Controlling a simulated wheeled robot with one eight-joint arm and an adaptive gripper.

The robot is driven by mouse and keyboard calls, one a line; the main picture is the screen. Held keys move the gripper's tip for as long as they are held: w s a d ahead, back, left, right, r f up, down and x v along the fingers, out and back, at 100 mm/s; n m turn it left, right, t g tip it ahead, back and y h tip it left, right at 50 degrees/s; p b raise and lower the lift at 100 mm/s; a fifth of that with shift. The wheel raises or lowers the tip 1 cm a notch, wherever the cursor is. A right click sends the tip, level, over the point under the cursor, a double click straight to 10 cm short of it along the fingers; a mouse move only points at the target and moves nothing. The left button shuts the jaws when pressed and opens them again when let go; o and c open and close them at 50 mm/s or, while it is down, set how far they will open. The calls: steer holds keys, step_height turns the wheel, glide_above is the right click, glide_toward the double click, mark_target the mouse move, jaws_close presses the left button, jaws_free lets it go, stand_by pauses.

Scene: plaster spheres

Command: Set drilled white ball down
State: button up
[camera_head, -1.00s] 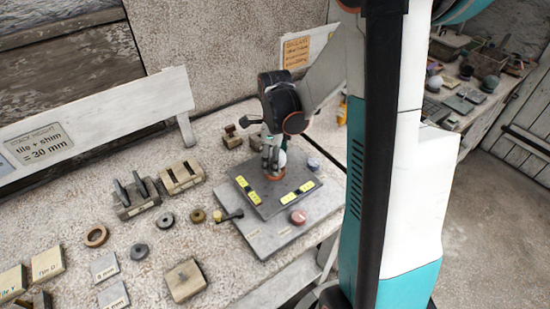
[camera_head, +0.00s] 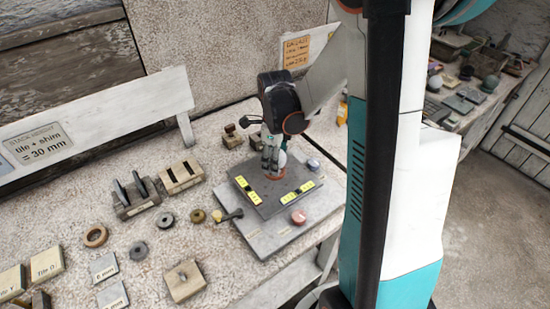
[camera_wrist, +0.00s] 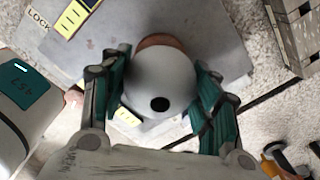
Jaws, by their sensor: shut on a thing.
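The drilled white ball (camera_wrist: 160,78) fills the middle of the wrist view, with one dark round hole facing the camera. My gripper (camera_wrist: 162,90) has its teal-padded fingers on both sides of the ball and is shut on it. In the head view my gripper (camera_head: 274,160) points down over the grey plate (camera_head: 262,207), and the ball (camera_head: 282,159) shows only partly behind the fingers. An orange-brown ring (camera_head: 275,176) lies directly under the ball; it also shows past the ball in the wrist view (camera_wrist: 162,41). Whether ball and ring touch is hard to tell.
Two yellow levels (camera_head: 248,191) (camera_head: 300,193) lie on the plate near the ring. Slotted blocks (camera_head: 182,177), rings (camera_head: 95,236) and labelled tiles (camera_head: 46,264) occupy the bench to the left.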

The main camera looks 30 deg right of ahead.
steer(key=shift+f+b, duration=0.8)
steer(key=shift+f, duration=0.2)
steer(key=o, duration=1.3)
steer(key=shift+c, duration=0.2)
steer(key=shift+r, duration=0.15)
steer(key=shift+r+p, duration=1.4)
steer(key=shift+r, duration=0.55)
